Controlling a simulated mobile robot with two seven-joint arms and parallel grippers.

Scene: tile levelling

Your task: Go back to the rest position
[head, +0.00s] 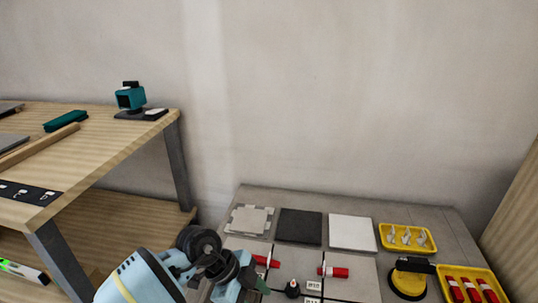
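My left arm comes in from the bottom left, light blue with dark joints. My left gripper (252,287) is at the bottom edge, over the near left part of the grey tiled surface (350,204). Its fingers are mostly cut off or hidden, so I cannot tell whether they are open or holding anything. My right gripper is not in view.
A light tile (250,220), a dark tile (299,227) and a white tile (352,232) lie in a row. Red-handled tools (333,271), a yellow clip tray (407,238), a yellow suction cup (408,283) and a yellow tray (468,272) are nearby. A wooden workbench (110,160) stands left.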

